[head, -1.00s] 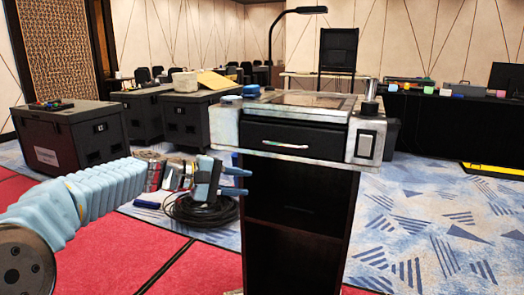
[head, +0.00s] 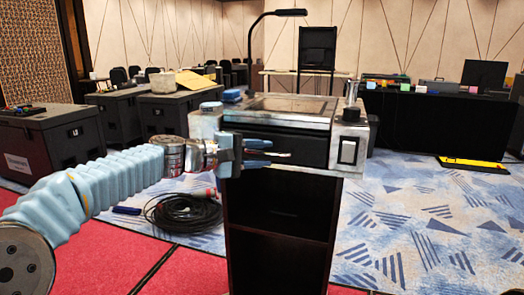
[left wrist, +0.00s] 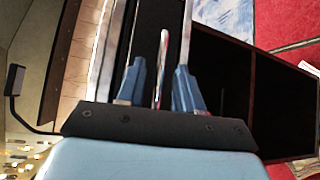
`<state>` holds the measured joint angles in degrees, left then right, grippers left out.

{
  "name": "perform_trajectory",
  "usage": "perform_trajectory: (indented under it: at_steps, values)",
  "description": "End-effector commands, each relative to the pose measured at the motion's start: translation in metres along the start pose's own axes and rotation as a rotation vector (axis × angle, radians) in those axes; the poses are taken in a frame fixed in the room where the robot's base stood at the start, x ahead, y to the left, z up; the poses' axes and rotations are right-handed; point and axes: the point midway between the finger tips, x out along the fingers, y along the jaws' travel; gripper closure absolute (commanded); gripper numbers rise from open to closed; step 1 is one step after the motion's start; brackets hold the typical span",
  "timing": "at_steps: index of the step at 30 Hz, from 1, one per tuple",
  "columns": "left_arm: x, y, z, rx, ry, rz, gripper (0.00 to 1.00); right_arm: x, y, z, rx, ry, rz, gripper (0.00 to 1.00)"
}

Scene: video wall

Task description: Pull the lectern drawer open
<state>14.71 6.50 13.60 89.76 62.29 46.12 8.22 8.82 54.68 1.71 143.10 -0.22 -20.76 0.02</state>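The dark lectern (head: 275,245) stands in front of me, with a pale top section. Its black drawer (head: 311,146) looks closed under the top. A thin bright handle (head: 281,154) runs across the drawer front. My left gripper (head: 270,154) is at the left part of the handle, with blue fingers pointing toward the drawer. In the left wrist view the handle (left wrist: 162,62) lies between the two spread fingers, with a gap on each side. The left gripper is open there. My right gripper is not in view.
A black coiled cable (head: 185,212) lies on the floor left of the lectern. Dark cases (head: 50,140) stand at the left. A black-draped table (head: 430,125) is behind at the right. The patterned carpet (head: 410,220) at right is clear.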

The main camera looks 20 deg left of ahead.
Motion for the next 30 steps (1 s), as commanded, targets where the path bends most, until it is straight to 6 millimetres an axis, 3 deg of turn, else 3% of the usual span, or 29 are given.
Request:
perform_trajectory:
  at_steps: [11,18,30]
  values:
    - [0.0065,-0.0001,0.0003,0.001,0.0,0.0,0.66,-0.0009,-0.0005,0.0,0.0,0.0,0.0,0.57]
    - [0.0062,-0.0002,0.0002,0.001,0.0,0.0,1.0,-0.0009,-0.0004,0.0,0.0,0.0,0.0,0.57]
    - [0.0054,-0.0011,0.0007,0.001,0.0,0.0,1.0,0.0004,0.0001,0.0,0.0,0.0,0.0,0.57]
